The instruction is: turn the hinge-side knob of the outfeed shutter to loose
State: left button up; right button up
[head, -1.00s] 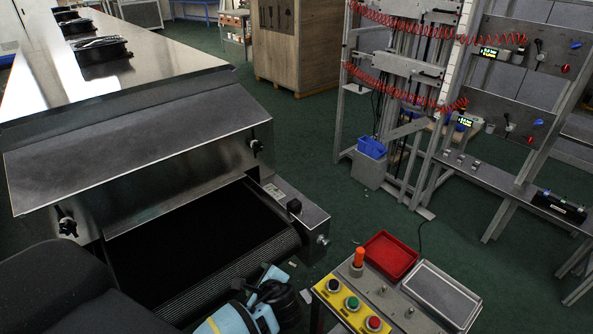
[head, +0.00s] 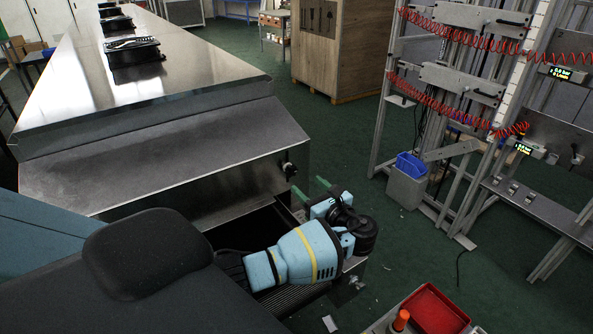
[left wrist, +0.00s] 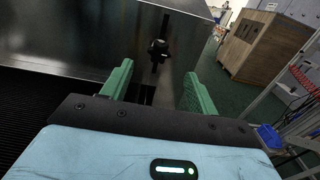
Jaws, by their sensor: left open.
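The outfeed shutter (head: 180,172) is a sloping steel hood at the near end of the dryer. A black knob (head: 289,168) sits on its right end; it also shows in the left wrist view (left wrist: 157,48), on a dark vertical slot. I cannot tell its setting, nor which side is the hinge side. My left gripper (head: 309,187) is open and empty, its green fingers pointing toward this knob. In the left wrist view the knob lies between and beyond the fingers, apart from them. My right gripper is not in view.
A dark conveyor belt (head: 295,300) runs under the shutter, partly covered by my arm. A red tray (head: 436,312) and an orange lamp (head: 400,320) stand at the lower right. A wooden crate (head: 335,50) is behind.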

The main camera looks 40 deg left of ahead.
aim_at(293, 172)
pick_arm(q)
jog(key=x, duration=0.6)
jog(key=shift+a+f, duration=0.1)
jog(key=shift+a, duration=0.1)
jog(key=shift+w+a, duration=0.2)
jog(key=shift+a, duration=0.4)
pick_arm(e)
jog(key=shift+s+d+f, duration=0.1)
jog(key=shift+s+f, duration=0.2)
pick_arm(q)
jog(key=c, duration=1)
